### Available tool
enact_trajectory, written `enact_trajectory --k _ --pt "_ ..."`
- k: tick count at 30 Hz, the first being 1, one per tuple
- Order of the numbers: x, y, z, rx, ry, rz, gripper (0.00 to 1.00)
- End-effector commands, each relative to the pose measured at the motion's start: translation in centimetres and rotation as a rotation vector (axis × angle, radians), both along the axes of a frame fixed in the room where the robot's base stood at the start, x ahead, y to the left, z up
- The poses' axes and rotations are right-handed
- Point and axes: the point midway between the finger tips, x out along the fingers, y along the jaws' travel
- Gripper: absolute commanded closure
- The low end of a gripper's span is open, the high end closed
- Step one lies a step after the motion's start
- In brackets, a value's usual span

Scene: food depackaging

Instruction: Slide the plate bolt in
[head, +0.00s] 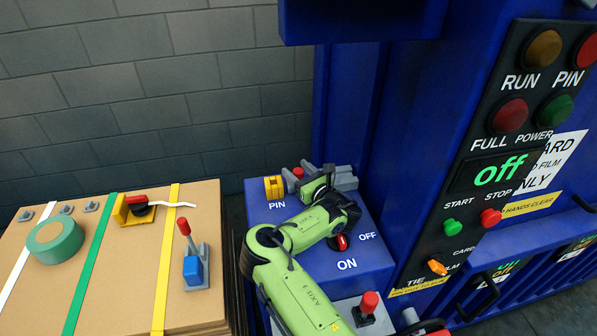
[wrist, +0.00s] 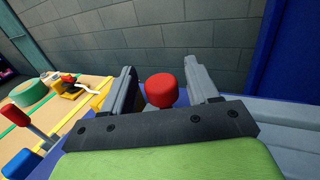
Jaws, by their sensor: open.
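A red knob (wrist: 161,90), which looks like the plate bolt's handle, stands between the two grey fingers of my gripper (wrist: 161,72) in the wrist view. The fingers are apart, one on each side of it, with a gap to each. In the head view the same red knob (head: 298,172) shows at the far end of the blue housing (head: 258,222), beside a yellow block (head: 273,187) above the PIN label. My gripper (head: 312,174) is over that end. The bolt's shaft is hidden behind my gripper and wrist.
A red-handled switch (head: 340,242) marked ON and OFF lies beside my wrist. Another red-topped lever (head: 369,302) stands nearer. The control panel (head: 483,170) rises at right. A strapped cardboard bale (head: 130,285) with green tape (head: 55,240) is at left. A block wall stands behind.

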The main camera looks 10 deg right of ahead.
Motion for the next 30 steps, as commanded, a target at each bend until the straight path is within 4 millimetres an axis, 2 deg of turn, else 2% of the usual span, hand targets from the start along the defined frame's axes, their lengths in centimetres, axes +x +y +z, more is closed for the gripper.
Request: enact_trajectory --k 1,12,17,24,30 --pt "0.0 0.0 0.0 0.000 0.000 0.000 0.45" --pt "0.0 0.0 0.0 0.001 0.000 0.000 1.00" --pt "0.0 -0.2 0.0 0.001 0.000 -0.001 1.00" --pt "0.0 -4.1 0.1 -0.001 -0.001 -0.005 1.00" --pt "0.0 -5.2 0.1 0.000 0.000 -0.005 1.00"
